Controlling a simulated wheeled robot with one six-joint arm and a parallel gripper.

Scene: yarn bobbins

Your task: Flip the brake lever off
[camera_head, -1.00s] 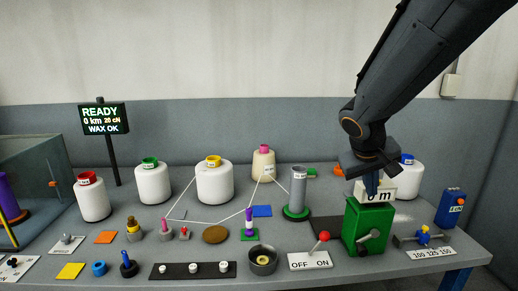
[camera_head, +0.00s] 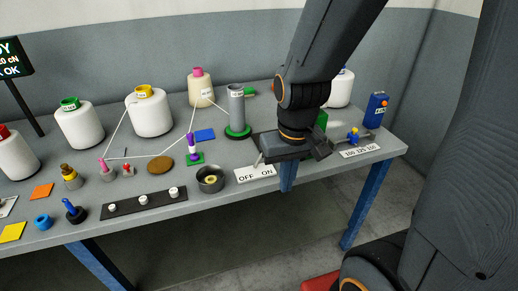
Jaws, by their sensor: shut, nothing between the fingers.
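The brake lever's white plate (camera_head: 254,173), marked OFF on the left and ON on the right, lies at the table's front edge. A short grey piece of the lever (camera_head: 259,160) shows above the plate, leaning slightly right. Its red knob is hidden behind my gripper. My gripper (camera_head: 287,187) points down just right of the plate, with its blue fingers shut and empty, by the ON end. I cannot tell whether it touches the lever.
A metal bowl (camera_head: 210,179) stands left of the plate. A grey cylinder on a green base (camera_head: 237,110) stands behind. My arm mostly hides the green box (camera_head: 322,120). A blue box (camera_head: 376,110) and a 100 125 150 plate (camera_head: 360,151) are at right.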

